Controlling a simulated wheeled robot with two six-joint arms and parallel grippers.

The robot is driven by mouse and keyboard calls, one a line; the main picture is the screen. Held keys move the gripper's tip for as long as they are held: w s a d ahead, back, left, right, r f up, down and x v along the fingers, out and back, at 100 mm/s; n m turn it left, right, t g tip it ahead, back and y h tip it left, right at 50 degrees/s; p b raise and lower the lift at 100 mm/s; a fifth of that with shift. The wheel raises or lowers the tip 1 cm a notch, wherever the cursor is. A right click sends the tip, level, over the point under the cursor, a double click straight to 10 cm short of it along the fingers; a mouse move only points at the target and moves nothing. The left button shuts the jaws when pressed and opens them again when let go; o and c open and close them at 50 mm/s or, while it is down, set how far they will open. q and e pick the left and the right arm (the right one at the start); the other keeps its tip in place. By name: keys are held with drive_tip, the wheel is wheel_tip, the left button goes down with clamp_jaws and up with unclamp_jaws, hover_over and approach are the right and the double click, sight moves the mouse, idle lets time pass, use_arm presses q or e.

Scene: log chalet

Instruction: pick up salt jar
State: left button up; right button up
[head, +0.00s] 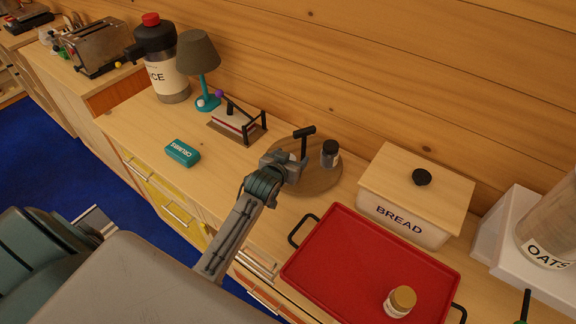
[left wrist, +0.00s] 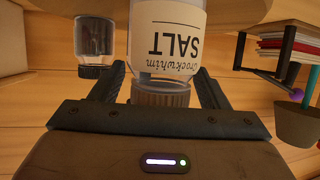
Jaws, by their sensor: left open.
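The salt jar (left wrist: 165,35) has a white label reading SALT and a brownish lid, and it appears upside down in the left wrist view. My left gripper (left wrist: 163,78) is open, with one dark finger on each side of the jar's lid and neck. A gap shows beside the lid; I cannot tell if either finger touches. In the head view my left gripper (head: 288,152) is over the round wooden board (head: 318,183) and hides most of the salt jar. My right gripper is not in view.
A small dark-lidded jar (head: 330,153) stands close by on the board; it also shows in the left wrist view (left wrist: 95,40). A bread box (head: 415,190), red tray (head: 350,265) with a tan-lidded jar (head: 400,301), napkin holder (head: 238,125) and lamp (head: 198,55) surround the board.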

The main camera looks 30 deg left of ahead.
use_arm(q)
drive_tip(key=shift+w, duration=0.15)
drive_tip(key=c, duration=1.2)
